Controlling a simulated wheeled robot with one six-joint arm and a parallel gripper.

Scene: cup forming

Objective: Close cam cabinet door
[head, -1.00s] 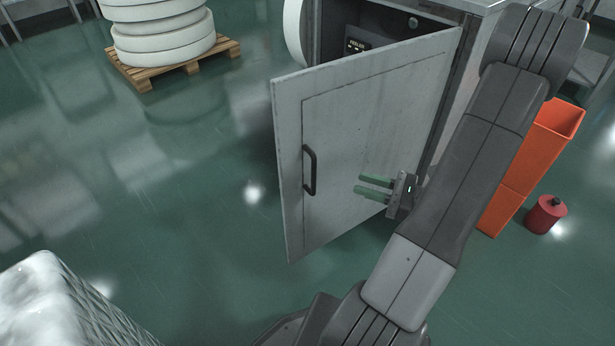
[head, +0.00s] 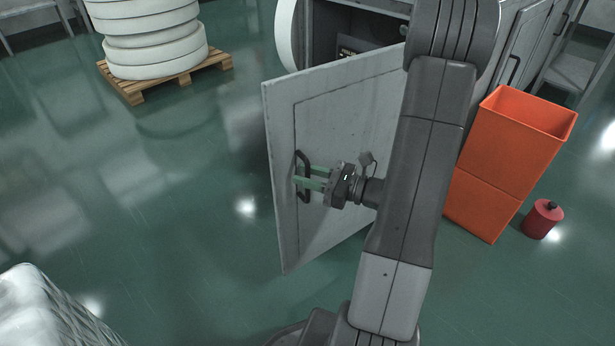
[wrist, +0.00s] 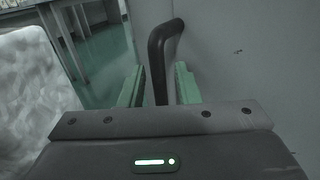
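The grey cabinet door (head: 340,125) stands swung open from the cabinet (head: 318,30), whose dark inside shows behind it. A dark bar handle (head: 303,160) is fixed upright near the door's free left edge. My gripper (head: 310,178) is at the handle, its green fingers reaching to it from the right. I see a gap between the left finger and the handle. My arm hides the door's hinge side.
An orange bin (head: 510,150) and a small red can (head: 543,218) stand right of my arm. A pallet (head: 170,78) with stacked white rings is at the back left. A pale wrapped load (head: 35,310) is at the lower left. The green floor left of the door is clear.

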